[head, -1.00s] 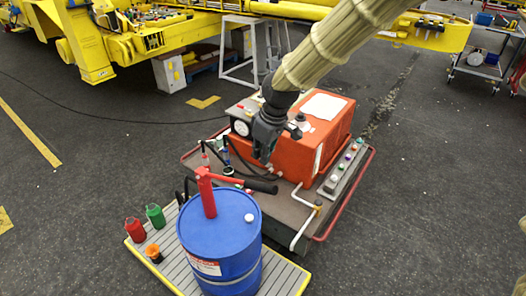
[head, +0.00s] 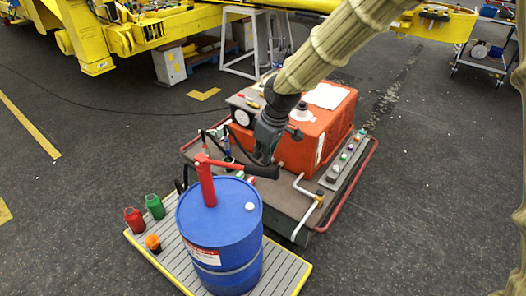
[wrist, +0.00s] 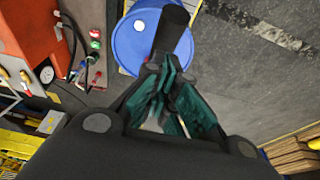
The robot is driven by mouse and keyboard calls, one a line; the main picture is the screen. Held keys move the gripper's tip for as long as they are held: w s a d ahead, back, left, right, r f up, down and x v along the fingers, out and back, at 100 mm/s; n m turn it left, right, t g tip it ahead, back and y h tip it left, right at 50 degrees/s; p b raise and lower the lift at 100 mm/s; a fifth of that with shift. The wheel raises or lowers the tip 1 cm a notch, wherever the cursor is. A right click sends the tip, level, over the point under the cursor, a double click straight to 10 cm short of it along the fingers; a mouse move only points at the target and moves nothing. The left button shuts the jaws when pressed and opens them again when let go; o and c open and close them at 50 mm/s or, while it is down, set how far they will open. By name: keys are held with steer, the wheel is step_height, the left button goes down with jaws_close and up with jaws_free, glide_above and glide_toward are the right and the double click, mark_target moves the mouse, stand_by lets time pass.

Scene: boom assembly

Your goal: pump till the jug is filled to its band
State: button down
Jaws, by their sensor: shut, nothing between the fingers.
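A blue drum (head: 222,240) carries a red hand pump (head: 206,185) with a lever ending in a black grip (head: 262,172). The drum and black grip also show in the wrist view (wrist: 172,30). My gripper (head: 264,158) points down at the grip's outer end, at or just above it; contact is unclear. In the wrist view, its teal-lined fingers (wrist: 160,72) are closed together, with the black grip just past the tips. A red container (head: 134,220), a green one (head: 155,206) and a small orange-topped one (head: 153,243) stand left of the drum. No fill level or band is readable.
The slatted platform (head: 280,272) with a yellow edge bears the drum. Behind it is a cart (head: 273,205) with an orange machine (head: 315,130), a bent white pipe (head: 310,190), hoses and a row of knobs (head: 348,155). Open floor lies right.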

steer(key=shift+s+d+f+b+x, duration=0.25)
steer(key=shift+s+d+b+x, duration=0.45)
steer(key=shift+b+x, duration=2.4)
steer(key=shift+s+d+f+b+x, duration=0.25)
steer(key=shift+s+d+b+x, duration=0.5)
steer(key=shift+x, duration=4.75)
steer(key=w+a+p+v, duration=0.1)
steer(key=p+v, duration=0.3)
steer(key=v, duration=0.2)
steer(key=w+a+p+v, duration=0.1)
steer(key=p+v, duration=0.4)
steer(key=v, duration=0.1)
steer(key=w+a+r+p+v, duration=0.1)
steer(key=p+v, duration=0.4)
steer(key=v, duration=0.2)
steer(key=shift+r, duration=0.1)
steer(key=shift+s+d+f+b+x, duration=0.3)
steer(key=shift+s+d+b+x, duration=0.55)
steer(key=shift+b+x, duration=2.85)
steer(key=shift+s+d+f+b+x, duration=0.4)
steer(key=shift+d+b+x, duration=0.7)
steer(key=shift+x, duration=5)
step_height(320, 180, up, 18)
steer(key=p, duration=1.1)
steer(key=shift+a+r+p, duration=0.15)
steer(key=shift+p, duration=0.2)
steer(key=shift+b+v, duration=0.35)
steer(key=shift+v, duration=0.6)
steer(key=shift+w+a+r, duration=0.1)
steer(key=shift+a, duration=0.05)
